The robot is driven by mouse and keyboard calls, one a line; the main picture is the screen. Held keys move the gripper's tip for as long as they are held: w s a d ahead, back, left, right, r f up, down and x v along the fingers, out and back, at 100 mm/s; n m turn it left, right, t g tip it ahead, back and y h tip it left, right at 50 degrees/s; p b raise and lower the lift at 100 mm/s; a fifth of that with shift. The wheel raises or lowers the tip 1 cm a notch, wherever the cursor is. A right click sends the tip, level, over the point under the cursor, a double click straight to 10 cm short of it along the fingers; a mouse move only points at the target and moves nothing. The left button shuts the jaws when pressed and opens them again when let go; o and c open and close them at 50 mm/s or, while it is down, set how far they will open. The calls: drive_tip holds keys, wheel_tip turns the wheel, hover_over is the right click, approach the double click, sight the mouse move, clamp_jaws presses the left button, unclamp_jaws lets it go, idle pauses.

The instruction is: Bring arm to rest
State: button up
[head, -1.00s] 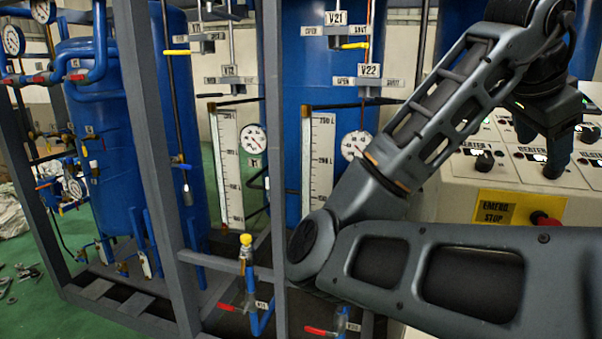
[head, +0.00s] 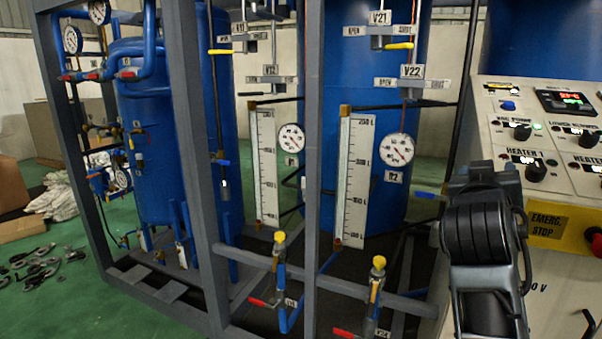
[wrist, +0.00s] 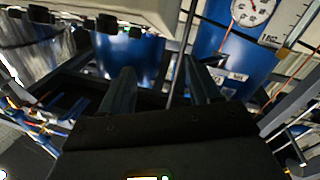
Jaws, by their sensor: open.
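My arm stands folded at the lower right of the head view, in front of the control panel (head: 540,195). My gripper (wrist: 160,76) shows in the wrist view with its two dark fingers spread apart and nothing between them. A blue tank and dark frame bars lie beyond the fingers. In the head view the gripper's fingers cannot be made out.
A grey frame (head: 195,170) holds blue tanks (head: 160,150), gauges and level scales (head: 356,180). Yellow-topped valves (head: 378,275) stand low at its front. The panel has knobs and a red emergency stop (head: 594,240). Tools (head: 35,268) lie on the green floor at left.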

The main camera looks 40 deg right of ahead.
drive_tip(key=a+f+n+t+y, duration=1)
drive_tip(key=a+f+n, duration=0.2)
drive_tip(key=a+f, duration=0.7)
drive_tip(key=s+a+f+y, duration=0.1)
drive_tip(key=s+a+y, duration=0.2)
drive_tip(key=s+a, duration=0.5)
drive_tip(key=s+a+f+y, duration=0.2)
drive_tip(key=s+a+y, duration=0.2)
drive_tip(key=s+a, duration=0.4)
drive_tip(key=s, duration=0.3)
drive_tip(key=shift+s+a+f+m+y, duration=0.2)
drive_tip(key=shift+f+m+y, duration=0.05)
drive_tip(key=shift+m+y, duration=0.05)
drive_tip(key=shift+s+a+r, duration=0.15)
drive_tip(key=shift+s, duration=0.3)
